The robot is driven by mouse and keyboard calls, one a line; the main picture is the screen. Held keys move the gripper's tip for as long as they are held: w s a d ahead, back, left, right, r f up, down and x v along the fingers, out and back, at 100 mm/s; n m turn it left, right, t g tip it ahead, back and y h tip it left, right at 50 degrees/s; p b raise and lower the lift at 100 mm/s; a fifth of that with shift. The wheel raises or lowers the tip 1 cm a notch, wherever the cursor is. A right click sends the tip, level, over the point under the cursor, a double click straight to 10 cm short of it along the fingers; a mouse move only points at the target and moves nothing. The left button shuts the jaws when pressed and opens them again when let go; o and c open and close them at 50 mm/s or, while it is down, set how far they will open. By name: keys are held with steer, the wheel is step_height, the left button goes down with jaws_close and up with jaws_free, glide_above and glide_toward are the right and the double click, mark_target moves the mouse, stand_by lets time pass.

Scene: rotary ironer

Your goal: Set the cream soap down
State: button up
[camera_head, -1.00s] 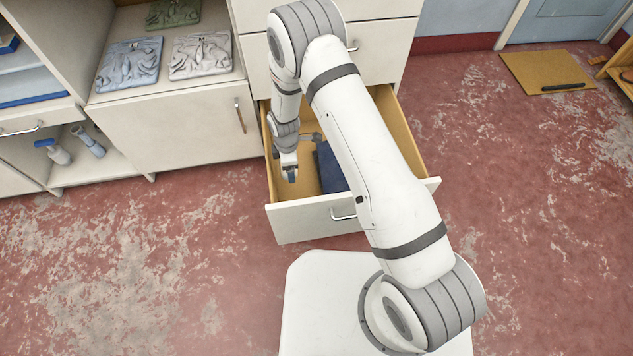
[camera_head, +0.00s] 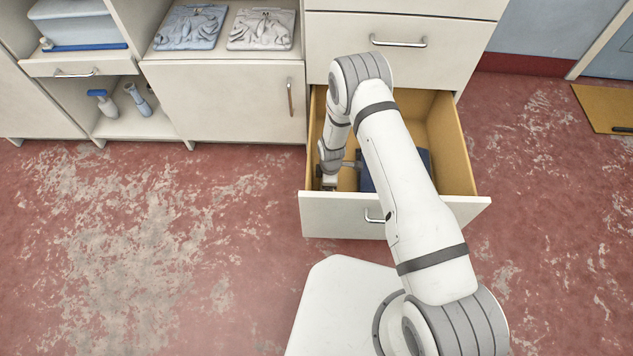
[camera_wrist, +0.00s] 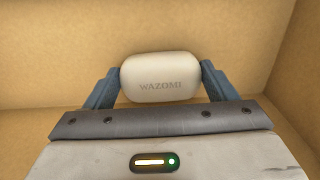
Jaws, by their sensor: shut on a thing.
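The cream soap (camera_wrist: 160,78) is a rounded bar with "WAZOMI" on its face. In the wrist view my gripper (camera_wrist: 160,72) is shut on it, one blue-grey finger at each end. In the head view my gripper (camera_head: 329,184) is down inside the open drawer (camera_head: 333,217), near its left front corner. The soap cannot be made out there. The wrist view shows the drawer's tan floor (camera_wrist: 60,65) and walls around the soap. I cannot tell whether the soap touches the floor.
A dark blue folded thing (camera_head: 366,182) lies in the drawer to the right of my gripper, partly hidden by my arm. The drawer's right wall (camera_head: 455,150) is farther right. Folded cloths (camera_head: 262,28) and bottles (camera_head: 104,102) sit in the cabinet at left.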

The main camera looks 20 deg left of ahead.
steer(key=shift+f, duration=0.35)
steer(key=shift+f, duration=0.1)
steer(key=shift+f, duration=0.15)
steer(key=o, duration=1)
